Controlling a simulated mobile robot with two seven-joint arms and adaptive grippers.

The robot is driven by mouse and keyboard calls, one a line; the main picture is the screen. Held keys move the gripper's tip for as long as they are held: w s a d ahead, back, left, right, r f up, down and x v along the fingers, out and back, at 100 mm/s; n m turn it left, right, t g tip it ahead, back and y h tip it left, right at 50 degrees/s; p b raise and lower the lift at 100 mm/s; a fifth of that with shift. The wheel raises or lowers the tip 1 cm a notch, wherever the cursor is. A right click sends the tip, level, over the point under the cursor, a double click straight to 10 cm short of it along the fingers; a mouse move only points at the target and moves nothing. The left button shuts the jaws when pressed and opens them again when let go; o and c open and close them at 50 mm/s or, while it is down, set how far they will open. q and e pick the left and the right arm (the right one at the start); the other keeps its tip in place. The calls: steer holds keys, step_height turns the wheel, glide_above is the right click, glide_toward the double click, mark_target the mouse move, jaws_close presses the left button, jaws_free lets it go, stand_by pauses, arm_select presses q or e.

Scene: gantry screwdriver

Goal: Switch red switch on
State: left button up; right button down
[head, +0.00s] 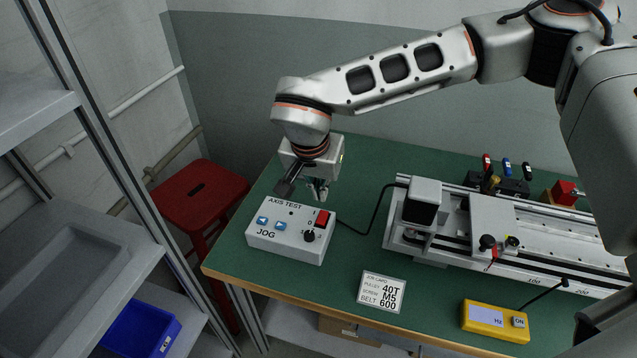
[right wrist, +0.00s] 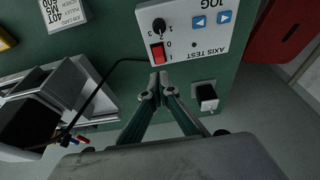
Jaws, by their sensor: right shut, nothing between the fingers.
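The red switch (head: 322,219) sits at the upper right corner of the white AXIS TEST box (head: 275,240), with 0 and I marks beside it. In the right wrist view the switch (right wrist: 158,52) shows just beyond my fingertips. My right gripper (head: 319,192) hangs behind the box, close to the switch's corner, fingers pointing down. In the right wrist view its fingertips (right wrist: 158,88) are together with nothing between them. They appear apart from the switch; the exact height gap is unclear. Which way the switch is tipped is too small to tell. My left gripper is not in view.
The box has blue JOG buttons (head: 271,223) and a black knob (head: 309,236). A cable runs right to the linear gantry (head: 425,205). A job card (head: 381,292) and yellow Hz meter (head: 495,321) lie in front. A dark upright part (right wrist: 207,97) stands behind the box.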

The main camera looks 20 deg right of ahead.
mark_target(323, 218)
steer(key=x, duration=0.7)
steer(key=shift+f, duration=0.1)
steer(key=shift+w+d+f, duration=0.1)
steer(key=shift+w+f, duration=0.05)
steer(key=shift+f, duration=0.4)
steer(key=shift+w+d+f+g+y, duration=0.2)
steer(key=shift+w+f+g+y, duration=0.1)
steer(key=shift+g, duration=0.1)
steer(key=shift+s, duration=0.1)
steer(key=shift+s+a, duration=0.15)
steer(key=shift+s, duration=0.05)
steer(key=shift+s+a+p, duration=0.3)
steer(key=shift+s+a, duration=0.05)
steer(key=shift+s, duration=0.15)
